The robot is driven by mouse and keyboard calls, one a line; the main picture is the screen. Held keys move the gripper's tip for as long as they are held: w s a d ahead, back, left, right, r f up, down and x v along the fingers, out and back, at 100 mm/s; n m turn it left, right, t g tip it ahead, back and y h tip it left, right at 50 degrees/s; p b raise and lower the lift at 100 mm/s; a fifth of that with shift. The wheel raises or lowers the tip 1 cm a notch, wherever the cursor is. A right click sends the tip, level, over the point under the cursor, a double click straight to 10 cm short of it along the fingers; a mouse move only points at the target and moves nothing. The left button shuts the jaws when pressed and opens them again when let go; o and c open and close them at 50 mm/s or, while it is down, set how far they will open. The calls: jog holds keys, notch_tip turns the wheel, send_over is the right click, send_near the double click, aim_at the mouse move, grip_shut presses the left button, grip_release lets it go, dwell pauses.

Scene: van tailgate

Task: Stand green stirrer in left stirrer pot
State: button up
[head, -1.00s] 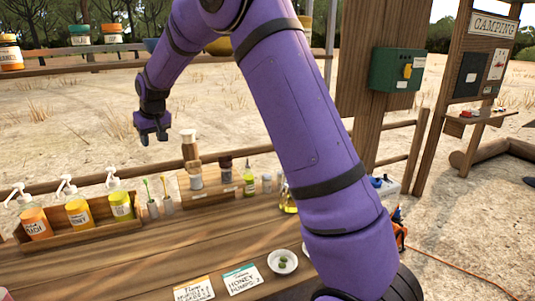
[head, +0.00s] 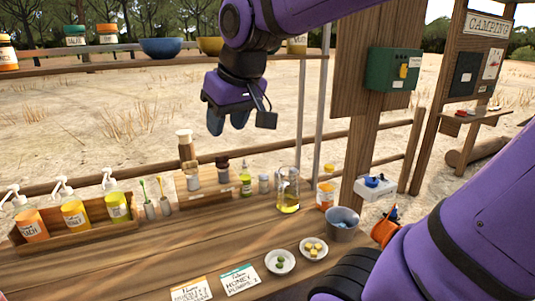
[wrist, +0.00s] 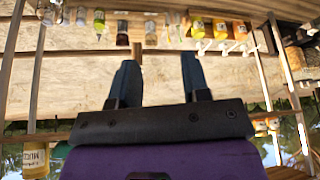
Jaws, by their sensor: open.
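Two small grey stirrer pots stand side by side on the counter, the left pot (head: 150,210) and the right pot (head: 166,207), just right of the pump bottles. A thin stirrer that looks green (head: 143,190) leans up out of the left pot. Another thin stirrer (head: 160,188) stands in the right pot; its colour is hard to tell. My gripper (head: 227,115) is open and empty, high above the counter and right of the pots, apart from everything. Its two fingers also show in the wrist view (wrist: 158,80), with nothing between them; the pots are tiny there.
Pump bottles (head: 75,212) stand in a wooden rack on the left. A rack of jars (head: 206,198), a flask (head: 288,190), a grey bucket (head: 342,224) and two small dishes (head: 313,249) lie to the right. A shelf with bowls (head: 160,47) crosses behind. The front counter is mostly clear.

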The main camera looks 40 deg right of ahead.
jog(key=s+f, duration=0.3)
jog(key=s, duration=0.7)
jog(key=shift+s+d+f, duration=0.2)
jog(key=shift+d+f, duration=0.05)
jog(key=shift+d, duration=0.05)
dwell(0.6)
